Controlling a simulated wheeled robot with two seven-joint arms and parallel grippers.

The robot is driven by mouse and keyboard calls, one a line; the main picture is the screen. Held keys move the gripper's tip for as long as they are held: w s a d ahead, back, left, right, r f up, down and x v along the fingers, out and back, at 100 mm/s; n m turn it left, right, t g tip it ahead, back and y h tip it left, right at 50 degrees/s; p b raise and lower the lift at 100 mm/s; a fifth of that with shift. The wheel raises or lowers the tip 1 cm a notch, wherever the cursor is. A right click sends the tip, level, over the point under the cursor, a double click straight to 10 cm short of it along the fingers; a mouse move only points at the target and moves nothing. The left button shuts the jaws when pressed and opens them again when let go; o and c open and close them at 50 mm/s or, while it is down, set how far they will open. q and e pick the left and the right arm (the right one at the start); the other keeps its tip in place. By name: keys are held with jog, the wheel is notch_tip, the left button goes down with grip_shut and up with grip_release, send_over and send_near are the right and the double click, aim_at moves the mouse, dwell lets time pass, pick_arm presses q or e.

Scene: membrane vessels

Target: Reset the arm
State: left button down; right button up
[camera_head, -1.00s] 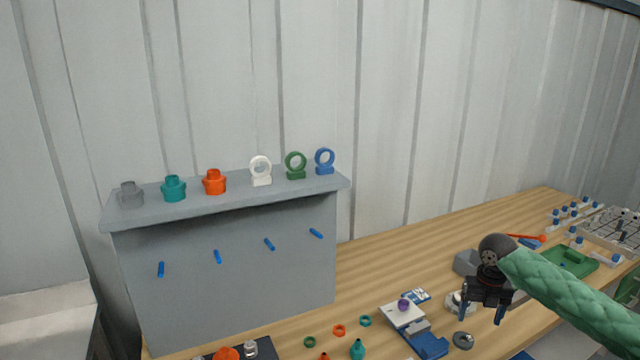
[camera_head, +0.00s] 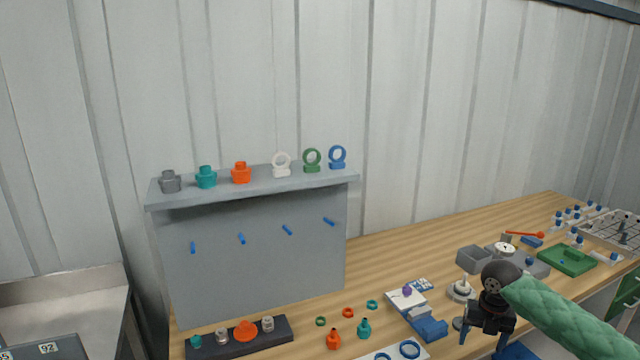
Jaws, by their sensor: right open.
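My right gripper (camera_head: 486,343) comes in from the right on a green padded arm sleeve (camera_head: 575,318). Its two blue-tipped fingers point down and are apart, with nothing seen between them. It hangs over the front part of the wooden bench, in front of a white round fixture (camera_head: 461,290) and to the right of a blue block (camera_head: 430,328). My left gripper is not in this view.
A grey panel (camera_head: 265,260) with blue pegs carries several coloured vessels and rings on its shelf. A dark strip (camera_head: 285,333), a green tray (camera_head: 567,259) and a grey box (camera_head: 472,257) stand on the bench (camera_head: 390,253). Small bottles and rings lie at the front.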

jog(key=s+a+f+m+t+y, duration=0.1)
jog(key=s+a+f+m, duration=0.6)
jog(key=a, duration=0.3)
jog(key=s+a+f+m+t+y, duration=0.1)
jog(key=s+a+f+m, duration=0.4)
jog(key=s+a+f, duration=0.35)
jog(key=s+m+t+h, duration=0.1)
jog(key=s+m+h, duration=0.1)
jog(key=s+m, duration=1.75)
notch_tip(320, 180, down, 25)
jog(key=a+n, duration=0.2)
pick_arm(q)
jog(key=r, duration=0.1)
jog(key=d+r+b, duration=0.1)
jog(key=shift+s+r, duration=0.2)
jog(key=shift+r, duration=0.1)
pick_arm(e)
jog(key=s+f, duration=0.4)
jog(key=f, duration=0.8)
jog(key=s+f+g, duration=0.1)
jog(key=s+f, duration=0.3)
jog(key=f, duration=0.7)
jog(key=shift+a+f, duration=0.3)
jog(key=shift+f, duration=0.05)
